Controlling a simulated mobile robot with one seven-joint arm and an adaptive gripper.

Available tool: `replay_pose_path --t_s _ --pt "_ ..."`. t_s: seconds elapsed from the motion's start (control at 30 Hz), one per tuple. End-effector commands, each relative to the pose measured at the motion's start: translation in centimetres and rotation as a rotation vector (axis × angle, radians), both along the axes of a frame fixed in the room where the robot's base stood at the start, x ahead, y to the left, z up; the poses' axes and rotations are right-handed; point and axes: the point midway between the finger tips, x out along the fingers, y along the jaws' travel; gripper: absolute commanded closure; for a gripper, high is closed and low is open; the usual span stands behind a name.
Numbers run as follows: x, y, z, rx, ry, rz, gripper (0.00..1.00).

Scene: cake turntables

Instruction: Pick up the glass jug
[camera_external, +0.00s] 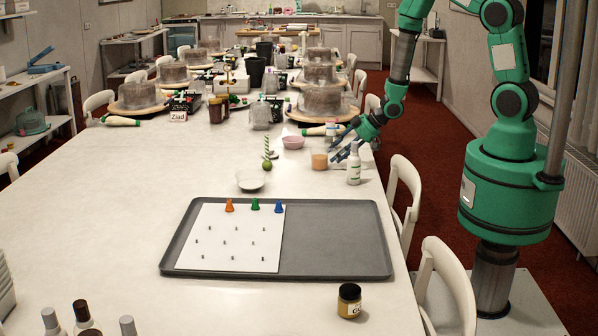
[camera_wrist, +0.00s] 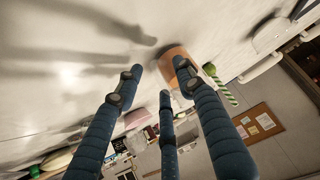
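A clear, greyish glass vessel (camera_external: 261,116), which looks like the glass jug, stands on the long white table beyond the pink bowl, left of my arm. Its handle and spout are too small to make out. My gripper (camera_external: 341,151) is low over the right side of the table, to the right of and nearer the camera than that vessel. In the wrist view my gripper (camera_wrist: 159,72) has its three fingers spread, with nothing held between them. I cannot pick out the jug in the wrist view.
An orange cup (camera_external: 319,161) stands by my fingertips; it also shows in the wrist view (camera_wrist: 174,63). A grey tray (camera_external: 335,272) lies in front.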

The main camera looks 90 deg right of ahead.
Motion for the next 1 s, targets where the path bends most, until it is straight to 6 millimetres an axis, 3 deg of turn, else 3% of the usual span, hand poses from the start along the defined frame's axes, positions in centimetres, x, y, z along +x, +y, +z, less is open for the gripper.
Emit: replay_pose_path --t_s 0.03,0.2,0.23,1.0 --pt "0.0 0.0 0.0 0.0 0.0 0.0 0.64" --pt "-0.01 0.0 -0.01 0.0 0.0 0.0 0.98" --pt "-0.01 0.0 -0.01 0.0 0.0 0.0 1.0" --pt "0.06 -0.03 0.64 0.0 -0.002 0.0 1.0"
